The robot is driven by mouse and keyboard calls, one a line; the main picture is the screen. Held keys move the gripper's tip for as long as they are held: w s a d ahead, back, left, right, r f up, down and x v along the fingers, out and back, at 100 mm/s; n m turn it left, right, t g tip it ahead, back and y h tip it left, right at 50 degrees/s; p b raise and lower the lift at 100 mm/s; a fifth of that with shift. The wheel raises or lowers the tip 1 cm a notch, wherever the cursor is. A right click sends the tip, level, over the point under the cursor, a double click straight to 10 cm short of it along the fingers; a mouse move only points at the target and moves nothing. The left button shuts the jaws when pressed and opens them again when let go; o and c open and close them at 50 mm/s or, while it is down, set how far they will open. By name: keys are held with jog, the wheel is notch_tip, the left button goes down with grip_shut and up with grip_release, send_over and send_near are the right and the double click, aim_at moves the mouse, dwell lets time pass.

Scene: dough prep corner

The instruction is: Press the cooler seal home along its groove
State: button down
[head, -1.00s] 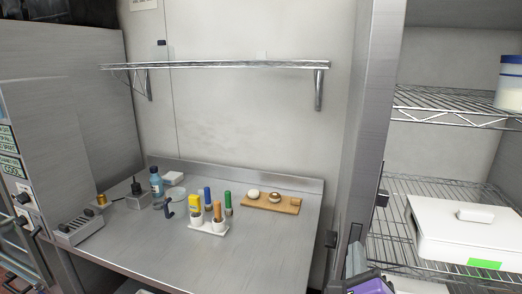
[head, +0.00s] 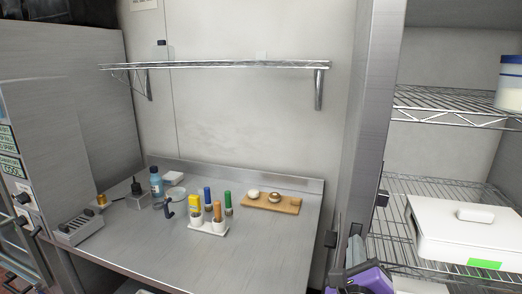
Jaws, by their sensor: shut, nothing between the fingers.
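The cooler stands at the right, with a tall grey upright (head: 372,120) at its near edge and shelves inside. I cannot clearly make out the seal or its groove along this upright; the lower part is partly hidden by my arm. My gripper (head: 356,247) shows only in part at the bottom, low in front of the upright, with a purple and black body below it. It is shut and holds nothing. I cannot tell whether its tips touch the upright.
Dark fittings (head: 383,198) stick out from the upright. Inside, a white lidded box (head: 450,225) sits on a wire shelf. At left, a steel bench (head: 255,250) carries a bottle (head: 156,184), coloured-handled tools and a wooden board (head: 260,205). A wall shelf (head: 225,65) hangs above.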

jog(key=shift+w+d, duration=0.1)
jog(key=shift+w, duration=0.2)
dwell(0.8)
jog(key=shift+v, duration=1.45)
jog(key=shift+v, duration=2.05)
jog(key=shift+r, duration=0.1)
